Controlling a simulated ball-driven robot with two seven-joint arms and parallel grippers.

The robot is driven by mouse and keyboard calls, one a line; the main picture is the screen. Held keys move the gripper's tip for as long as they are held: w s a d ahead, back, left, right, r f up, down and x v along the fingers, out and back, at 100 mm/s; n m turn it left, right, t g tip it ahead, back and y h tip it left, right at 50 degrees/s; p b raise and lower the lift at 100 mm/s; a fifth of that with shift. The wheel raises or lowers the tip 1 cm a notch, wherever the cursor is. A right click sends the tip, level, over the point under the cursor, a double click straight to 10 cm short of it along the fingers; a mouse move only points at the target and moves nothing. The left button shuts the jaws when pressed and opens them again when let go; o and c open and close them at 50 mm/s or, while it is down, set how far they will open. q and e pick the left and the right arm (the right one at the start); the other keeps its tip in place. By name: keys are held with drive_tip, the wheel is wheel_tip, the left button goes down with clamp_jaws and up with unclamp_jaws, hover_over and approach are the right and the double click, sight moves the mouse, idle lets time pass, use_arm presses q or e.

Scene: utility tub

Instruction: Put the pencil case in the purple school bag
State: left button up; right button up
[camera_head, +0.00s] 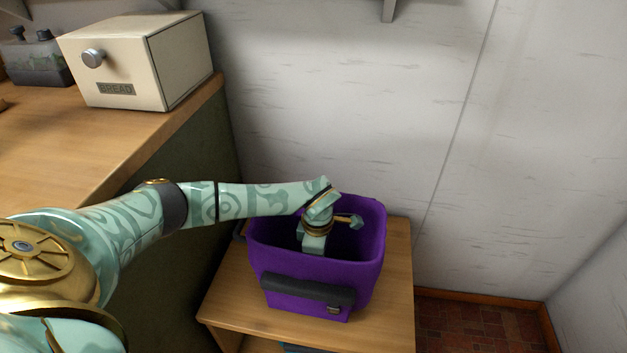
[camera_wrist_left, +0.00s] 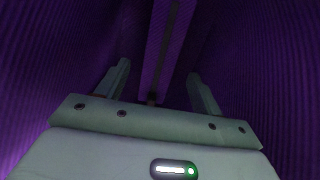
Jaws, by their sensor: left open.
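The purple school bag (camera_head: 268,270) stands upright and open at the top, with a dark handle and buckle on its front. My left gripper (camera_head: 313,245) reaches down into it from above, and its fingertips are hidden by the bag's front wall. In the left wrist view the two fingers (camera_wrist_left: 158,74) are spread apart between ribbed purple walls (camera_wrist_left: 55,60). A smoother purple strip with a dark line along it (camera_wrist_left: 163,45) lies beyond the fingers; I cannot tell whether it is the pencil case or part of the bag. My right gripper is not seen.
The bag stands on a small wooden stand (camera_head: 395,300) beside a higher wooden counter (camera_head: 120,135). A cream bread box (camera_head: 140,60) sits on the counter. A pale wall (camera_head: 340,100) is close behind the bag. Red tiled floor (camera_head: 470,325) is free at the right.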

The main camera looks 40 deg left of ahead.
use_arm(q)
wheel_tip(320, 180, up, 6)
drive_tip(key=p, duration=0.4)
drive_tip(key=shift+r, duration=0.25)
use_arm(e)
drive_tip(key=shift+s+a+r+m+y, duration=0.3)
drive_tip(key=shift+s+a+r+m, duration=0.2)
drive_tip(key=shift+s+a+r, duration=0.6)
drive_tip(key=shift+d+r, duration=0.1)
